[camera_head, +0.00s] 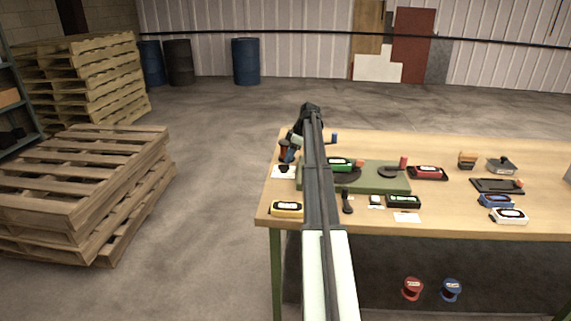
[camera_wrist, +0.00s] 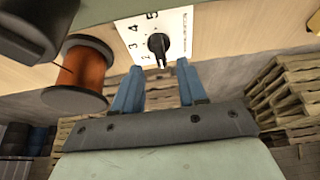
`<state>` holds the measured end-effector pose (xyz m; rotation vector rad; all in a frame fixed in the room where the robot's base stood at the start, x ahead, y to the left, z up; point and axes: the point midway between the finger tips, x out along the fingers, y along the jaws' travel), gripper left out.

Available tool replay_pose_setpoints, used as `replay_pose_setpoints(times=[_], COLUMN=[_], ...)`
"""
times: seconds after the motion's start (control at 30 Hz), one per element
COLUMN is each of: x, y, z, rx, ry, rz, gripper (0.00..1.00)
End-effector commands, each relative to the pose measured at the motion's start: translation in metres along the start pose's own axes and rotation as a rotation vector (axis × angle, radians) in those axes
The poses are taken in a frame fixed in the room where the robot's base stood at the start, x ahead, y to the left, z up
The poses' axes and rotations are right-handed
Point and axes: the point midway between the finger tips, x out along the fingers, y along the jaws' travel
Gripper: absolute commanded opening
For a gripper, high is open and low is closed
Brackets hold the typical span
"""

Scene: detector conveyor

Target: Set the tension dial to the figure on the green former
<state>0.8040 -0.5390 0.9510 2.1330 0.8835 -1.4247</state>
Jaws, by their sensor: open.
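The tension dial is a black knob (camera_wrist: 158,45) on a white plate with figures around it, among them 3, 4 and 5. Its narrow end points down in the wrist view; its exact setting is unclear. The dial plate (camera_head: 284,172) shows at the bench's left end in the head view. My gripper (camera_wrist: 157,74) is open and empty, its blue fingertips just short of the knob, one to each side. A green former (camera_head: 340,164) with a pale label sits on the green base, partly behind my arm. Another green labelled piece (camera_head: 403,201) lies in front. Their figures are too small to read.
A copper-coloured spool (camera_wrist: 82,72) stands beside the dial. The bench (camera_head: 455,222) also holds yellow (camera_head: 287,208), red (camera_head: 428,172), blue (camera_head: 496,200) and white (camera_head: 509,216) labelled pieces. A red-topped post (camera_head: 403,162) rises from the green base (camera_head: 385,185).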

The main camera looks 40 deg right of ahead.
Motion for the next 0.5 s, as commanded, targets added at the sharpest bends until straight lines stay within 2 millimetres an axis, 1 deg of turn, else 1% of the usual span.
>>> replay_pose_setpoints(times=[0.03,0.2,0.33,0.5], x=[0.009,0.030,0.040,0.044], y=[-0.001,0.000,0.000,0.000], z=[0.000,0.000,0.000,0.000], rx=[0.000,0.000,0.000,0.000], ry=[0.000,0.000,0.000,0.000], rz=[-0.002,-0.001,-0.001,0.000], gripper=[0.41,0.41,0.41,0.41])
